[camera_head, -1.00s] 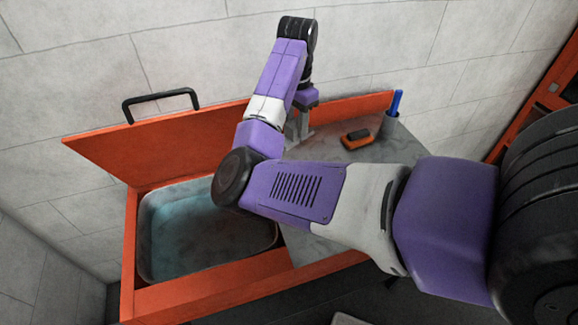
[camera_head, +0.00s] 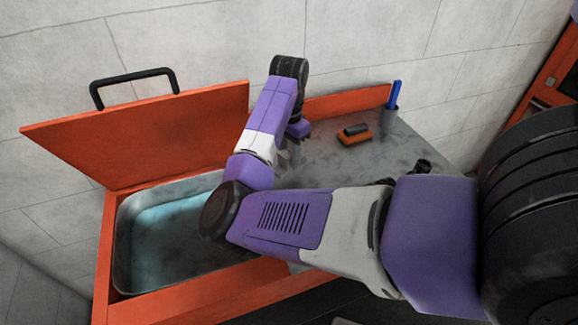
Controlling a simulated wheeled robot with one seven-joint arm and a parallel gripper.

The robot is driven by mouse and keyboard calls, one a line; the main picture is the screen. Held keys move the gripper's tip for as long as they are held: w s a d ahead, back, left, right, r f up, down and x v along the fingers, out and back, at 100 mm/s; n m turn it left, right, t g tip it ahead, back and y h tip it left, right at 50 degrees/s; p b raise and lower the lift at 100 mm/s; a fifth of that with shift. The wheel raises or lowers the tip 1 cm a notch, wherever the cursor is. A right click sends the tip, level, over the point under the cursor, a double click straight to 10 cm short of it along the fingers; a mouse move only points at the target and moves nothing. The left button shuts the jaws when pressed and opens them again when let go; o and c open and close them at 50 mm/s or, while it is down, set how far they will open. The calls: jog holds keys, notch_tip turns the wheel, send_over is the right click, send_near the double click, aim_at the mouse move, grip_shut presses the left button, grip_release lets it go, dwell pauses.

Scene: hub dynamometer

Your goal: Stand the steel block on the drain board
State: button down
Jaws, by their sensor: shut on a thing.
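The drain board is the grey mottled top (camera_head: 385,155) to the right of the basin, partly behind my arm. My gripper (camera_head: 293,152) hangs below my purple wrist over the board's left part, near the back. Only a small part of it shows, and the forearm hides the rest. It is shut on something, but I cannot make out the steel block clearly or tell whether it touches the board.
An orange-and-black brush-like object (camera_head: 355,134) lies on the board at the back. A blue-handled item (camera_head: 395,95) stands in a holder at the back corner. At left is an open basin (camera_head: 125,250) of bluish liquid; its orange lid (camera_head: 150,135) stands raised.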

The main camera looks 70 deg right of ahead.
aim_at(289, 164)
jog(key=shift+f+b, duration=1.5)
jog(key=shift+f, duration=0.35)
jog(key=shift+f, duration=0.15)
jog(key=c, duration=0.9)
grip_release()
